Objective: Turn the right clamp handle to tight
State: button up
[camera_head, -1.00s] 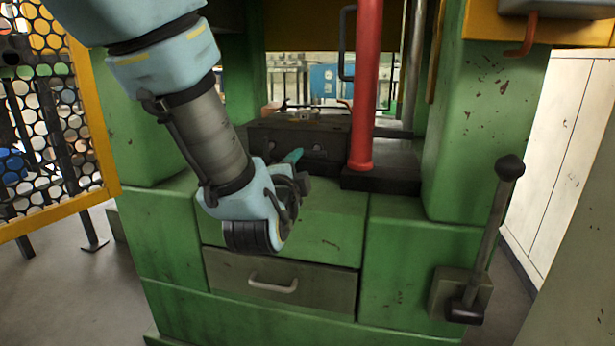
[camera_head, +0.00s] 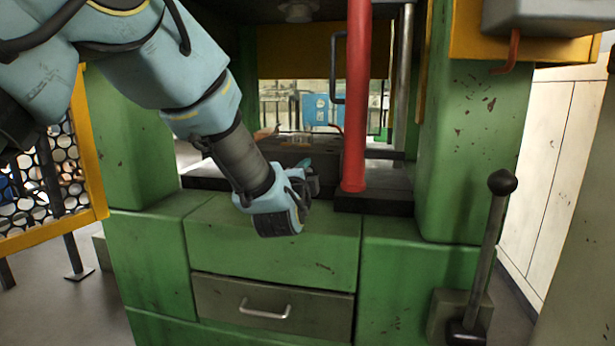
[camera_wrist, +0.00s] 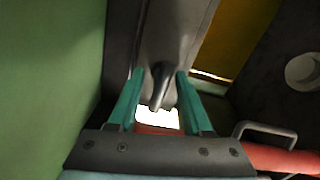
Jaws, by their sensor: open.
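My gripper (camera_head: 312,184) is at the front of the press opening, left of the red post; the wrist hides most of it in the head view. In the wrist view its two teal fingers (camera_wrist: 160,75) are apart. A short grey rod (camera_wrist: 160,84) shows between them, with no clear contact on either finger. I cannot tell for sure whether this rod is the right clamp handle. In the head view, a small orange-tipped part (camera_head: 336,127) shows at the right of the dark block (camera_head: 325,145), and another orange part (camera_head: 263,133) at its left. Neither setting is readable.
The red post (camera_head: 357,100) stands close to the right of my gripper, with a dark bracket handle (camera_head: 335,68) beside it. The green press frame (camera_head: 475,130) bounds the opening. A lever with a black knob (camera_head: 502,183) stands at the front right. A drawer (camera_head: 270,305) is below.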

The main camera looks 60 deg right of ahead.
grip_shut()
dwell(0.3)
dwell(0.3)
